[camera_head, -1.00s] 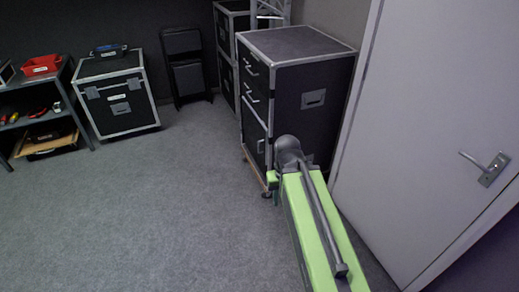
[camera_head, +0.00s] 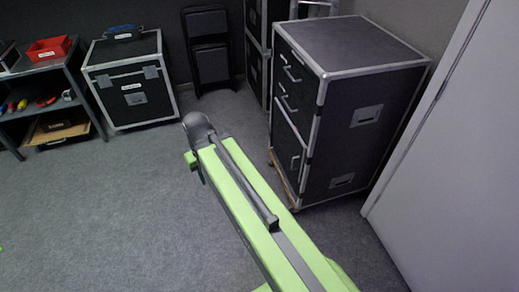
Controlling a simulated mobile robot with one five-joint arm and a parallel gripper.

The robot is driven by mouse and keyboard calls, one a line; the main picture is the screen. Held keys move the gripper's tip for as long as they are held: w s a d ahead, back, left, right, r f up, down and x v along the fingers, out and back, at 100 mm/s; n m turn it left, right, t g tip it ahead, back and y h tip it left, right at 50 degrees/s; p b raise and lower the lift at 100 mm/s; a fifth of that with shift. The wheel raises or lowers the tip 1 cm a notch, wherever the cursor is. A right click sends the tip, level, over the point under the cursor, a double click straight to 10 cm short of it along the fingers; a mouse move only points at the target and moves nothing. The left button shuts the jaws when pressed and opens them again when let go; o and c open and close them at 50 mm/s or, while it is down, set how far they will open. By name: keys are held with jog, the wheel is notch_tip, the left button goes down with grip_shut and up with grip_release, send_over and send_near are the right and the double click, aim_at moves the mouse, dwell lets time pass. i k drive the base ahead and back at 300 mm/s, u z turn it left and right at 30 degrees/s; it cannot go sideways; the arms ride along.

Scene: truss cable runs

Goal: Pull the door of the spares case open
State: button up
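The spares case is most likely the tall black flight case (camera_head: 372,110) with silver edges at the right; I read no label on it. Its front faces left, with two drawers with silver handles above and a door (camera_head: 288,148) below. The door looks shut, and its handle (camera_head: 295,162) sits near its right edge. My green arm reaches forward from the bottom of the picture, to the left of the case and apart from it. My gripper is not visible; the dark joint at the arm's far end is the last part that shows.
A black case (camera_head: 130,88) and a shelf (camera_head: 60,75) with a red bin (camera_head: 49,48) stand at the back left. Folded chairs (camera_head: 208,47) and another tall case (camera_head: 256,50) stand at the back. A pale door (camera_head: 450,190) is at the right. Grey floor (camera_head: 110,210) is open at left.

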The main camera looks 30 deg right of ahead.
aim_at(292, 145)
jog(key=u, duration=0.3)
jog(key=i, duration=0.75)
jog(key=u, duration=0.3)
jog(key=k, duration=0.85)
jog(key=u, duration=0.15)
jog(key=i, duration=0.9)
jog(key=z, duration=0.1)
